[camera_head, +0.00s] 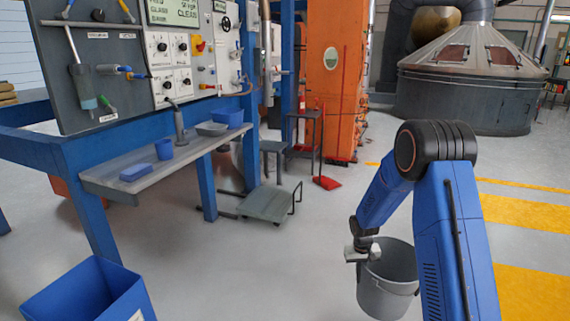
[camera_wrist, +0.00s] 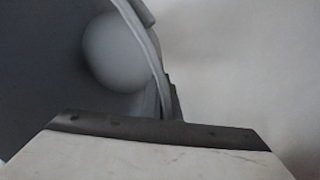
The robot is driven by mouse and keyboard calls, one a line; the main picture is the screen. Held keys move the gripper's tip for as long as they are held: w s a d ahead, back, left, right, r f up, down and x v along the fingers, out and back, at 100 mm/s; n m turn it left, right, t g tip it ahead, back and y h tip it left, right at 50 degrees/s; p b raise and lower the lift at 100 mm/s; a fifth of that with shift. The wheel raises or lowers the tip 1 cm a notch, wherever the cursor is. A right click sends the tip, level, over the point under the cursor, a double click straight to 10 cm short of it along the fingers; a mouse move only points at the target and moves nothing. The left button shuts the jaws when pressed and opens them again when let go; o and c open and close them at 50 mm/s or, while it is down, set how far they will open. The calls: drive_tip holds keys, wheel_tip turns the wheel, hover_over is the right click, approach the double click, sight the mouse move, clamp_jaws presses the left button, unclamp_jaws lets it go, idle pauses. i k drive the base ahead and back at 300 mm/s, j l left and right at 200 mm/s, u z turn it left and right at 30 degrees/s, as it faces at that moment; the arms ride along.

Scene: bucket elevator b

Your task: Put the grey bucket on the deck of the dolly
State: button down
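The grey bucket (camera_head: 388,290) is upright in the lower right of the head view, partly hidden by my arm. My gripper (camera_head: 362,256) is at its left rim, pointing down. In the wrist view, the bucket's inside (camera_wrist: 50,75) fills the left and its rim runs down behind my gripper's dark edge (camera_wrist: 160,128). The fingertips are hidden there, so I cannot tell whether they are closed on the rim. I also cannot tell whether the bucket touches the floor. The dolly (camera_head: 265,205), with a flat, bare grey deck and a dark handle, stands on the floor left of the bucket.
A blue bench (camera_head: 165,165) with a control panel stands at the left, close to the dolly. A blue bin (camera_head: 85,292) is at the lower left. A dark stand (camera_head: 305,130) and red dustpan (camera_head: 327,183) are behind the dolly. Floor between bucket and dolly is clear.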

sight(269, 200)
drive_tip(key=i+j, duration=0.15)
drive_tip(key=i, duration=0.9)
drive_tip(key=i+j, duration=0.1)
drive_tip(key=i, duration=0.9)
drive_tip(key=i+j, duration=0.15)
drive_tip(key=i, duration=0.9)
